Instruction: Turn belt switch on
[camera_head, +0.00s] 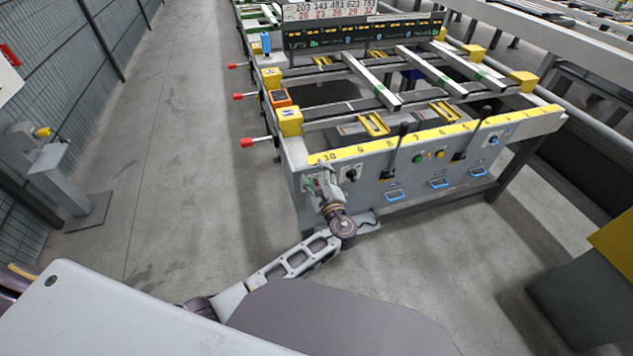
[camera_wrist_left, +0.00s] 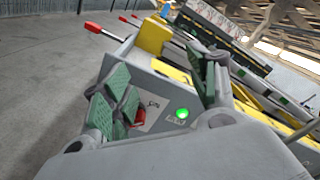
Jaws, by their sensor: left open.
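My left gripper (camera_head: 324,184) is at the left end of the runout table's front panel (camera_head: 405,178). In the left wrist view the gripper (camera_wrist_left: 165,88) is open, with a green-padded finger on each side. Between and beyond the fingers I see a small red switch handle (camera_wrist_left: 138,117), partly hidden by the left finger, and a lit green lamp (camera_wrist_left: 183,114). Labels are beside them, too blurred to read, so I cannot confirm which control is the belt switch. In the head view a black knob (camera_head: 351,175) is just right of the gripper. Contact is unclear. My right gripper is out of view.
Yellow numbered strip (camera_head: 440,134) runs along the table's top edge. Black levers (camera_head: 400,135) and blue handles (camera_head: 394,195) are farther right. Red-tipped rods (camera_head: 248,142) stick out on the left. A grey post (camera_head: 60,175) stands at left; floor between is clear.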

